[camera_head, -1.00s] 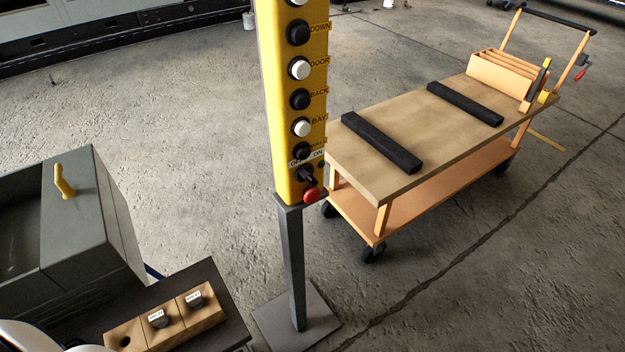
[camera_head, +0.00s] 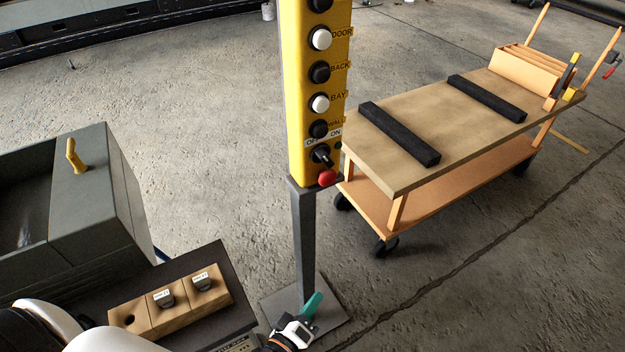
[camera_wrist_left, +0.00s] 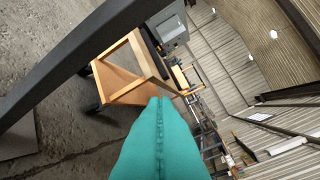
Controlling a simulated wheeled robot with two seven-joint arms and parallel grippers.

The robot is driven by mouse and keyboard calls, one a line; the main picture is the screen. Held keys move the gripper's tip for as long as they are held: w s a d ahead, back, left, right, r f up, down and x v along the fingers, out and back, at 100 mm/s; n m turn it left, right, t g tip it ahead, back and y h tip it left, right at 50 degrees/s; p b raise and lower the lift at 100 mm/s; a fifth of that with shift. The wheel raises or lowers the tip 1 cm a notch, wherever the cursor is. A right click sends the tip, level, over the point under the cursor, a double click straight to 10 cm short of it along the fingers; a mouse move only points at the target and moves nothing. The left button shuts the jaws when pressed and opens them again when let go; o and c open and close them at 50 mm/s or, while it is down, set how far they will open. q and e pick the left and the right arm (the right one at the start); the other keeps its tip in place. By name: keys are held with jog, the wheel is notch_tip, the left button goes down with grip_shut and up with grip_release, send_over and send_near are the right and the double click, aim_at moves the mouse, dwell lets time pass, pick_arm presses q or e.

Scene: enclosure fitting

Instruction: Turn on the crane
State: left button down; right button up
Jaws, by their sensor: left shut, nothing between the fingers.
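The yellow crane control panel (camera_head: 297,100) stands upright on a grey post (camera_head: 303,235), with a column of black and white buttons labelled DOOR, BACK, BAY and WALL. Below them is a black rotary switch (camera_head: 321,155) under an OFF/ON label; I cannot tell its setting for sure. A red button (camera_head: 327,178) sits at the panel's lower end. My left gripper (camera_head: 312,305) is low in front of the post's foot, well below the switch, with its teal fingers shut and empty. The fingers fill the lower middle of the left wrist view (camera_wrist_left: 160,135). My right gripper is not in view.
A wooden cart (camera_head: 395,179) with black strips stands right of the panel. A grey box with a yellow handle (camera_head: 75,155) is at left. In front of it, a wooden block (camera_head: 140,307) with labelled knobs lies on a dark surface. The floor between is clear.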

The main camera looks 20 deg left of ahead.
pick_arm(q)
jog(key=s+a+r+n+t+y+b, duration=0.1)
jog(key=a+r+n+t+y, duration=0.1)
jog(key=r+n, duration=0.5)
jog(key=s+a+r+n+t+y, duration=0.1)
jog(key=r+n+y, duration=0.4)
jog(key=r, duration=1.2)
jog(key=a+n+t, duration=0.1)
jog(key=n+t, duration=0.1)
jog(key=shift+s+a+n+b, duration=0.15)
jog(key=shift+a+n+b, duration=0.05)
jog(key=shift+n+b, duration=0.2)
jog(key=p, duration=0.4)
send_near(325, 158)
jog(key=w+a, duration=0.2)
jog(key=a, duration=0.1)
jog(key=w+a, duration=0.1)
jog(key=a, duration=0.1)
jog(key=shift+w+f, duration=0.2)
jog(key=shift+w, duration=0.15)
jog(key=shift+w+d+r+p, duration=0.25)
jog(key=shift+w+d+p, duration=0.05)
jog(key=shift+w, duration=0.15)
jog(key=shift+w+d+r+p, duration=0.3)
jog(key=shift+w, duration=0.1)
jog(key=shift+w+d+r, duration=0.2)
jog(key=shift+w+d, duration=0.25)
